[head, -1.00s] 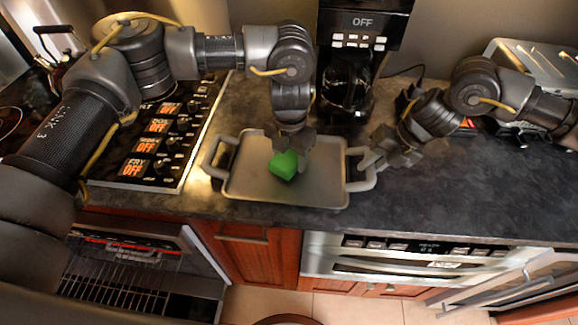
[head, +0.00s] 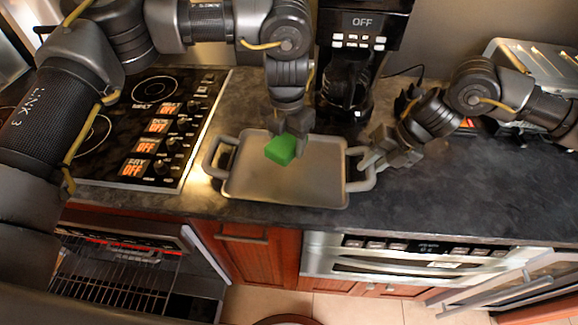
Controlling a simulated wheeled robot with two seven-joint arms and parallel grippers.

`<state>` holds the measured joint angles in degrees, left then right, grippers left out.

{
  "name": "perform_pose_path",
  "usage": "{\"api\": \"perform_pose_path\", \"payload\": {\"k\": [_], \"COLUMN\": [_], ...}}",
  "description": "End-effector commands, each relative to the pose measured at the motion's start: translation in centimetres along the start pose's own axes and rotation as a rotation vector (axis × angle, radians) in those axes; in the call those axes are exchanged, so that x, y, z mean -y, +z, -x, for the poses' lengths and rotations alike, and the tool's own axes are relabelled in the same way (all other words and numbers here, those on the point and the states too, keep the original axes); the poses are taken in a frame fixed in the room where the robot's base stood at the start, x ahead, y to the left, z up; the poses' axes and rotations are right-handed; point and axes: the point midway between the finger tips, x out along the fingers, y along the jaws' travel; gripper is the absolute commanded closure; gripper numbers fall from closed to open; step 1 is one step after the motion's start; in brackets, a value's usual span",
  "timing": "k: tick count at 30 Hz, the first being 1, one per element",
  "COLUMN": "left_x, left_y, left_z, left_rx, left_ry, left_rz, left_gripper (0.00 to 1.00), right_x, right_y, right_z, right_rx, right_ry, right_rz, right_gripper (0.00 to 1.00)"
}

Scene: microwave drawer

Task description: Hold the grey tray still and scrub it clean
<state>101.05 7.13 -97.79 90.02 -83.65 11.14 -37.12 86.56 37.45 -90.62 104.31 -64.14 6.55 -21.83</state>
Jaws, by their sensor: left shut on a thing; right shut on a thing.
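The grey tray (head: 285,188) lies on the dark countertop, with a handle at its left and right ends. My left gripper (head: 291,143) is shut on a green sponge (head: 281,150) over the back middle part of the tray. I cannot tell whether the sponge touches the tray surface. My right gripper (head: 370,160) is shut on the tray's right handle (head: 367,178). The left handle (head: 213,160) is free. No clear dirt shows on the visible tray surface.
A cooktop (head: 150,125) with several lit "OFF" displays lies left of the tray. A coffee maker (head: 352,60) stands close behind it. An oven drawer (head: 400,262) sits below the counter edge, and an open rack (head: 120,280) shows lower left.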

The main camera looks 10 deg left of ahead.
Motion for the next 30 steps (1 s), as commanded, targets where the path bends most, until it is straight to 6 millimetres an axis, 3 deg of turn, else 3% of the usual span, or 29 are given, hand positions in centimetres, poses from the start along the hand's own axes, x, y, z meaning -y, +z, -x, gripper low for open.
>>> {"api": "perform_pose_path", "payload": {"k": [18,30], "left_x": [-6.7,-7.3], "left_y": [-3.8,-4.2], "left_z": [0.0,0.0], "left_rx": [0.000,0.000], "left_ry": [0.000,0.000], "left_rz": [0.002,0.000], "left_gripper": [0.86,0.86], "right_x": [0.1,0.1], "right_y": [-0.1,-0.1], "right_z": [-0.1,-0.1], "right_rx": [-0.003,-0.003], "right_ry": [-0.003,-0.002], "right_rz": [-0.001,0.000], "right_gripper": [1.00,1.00]}}
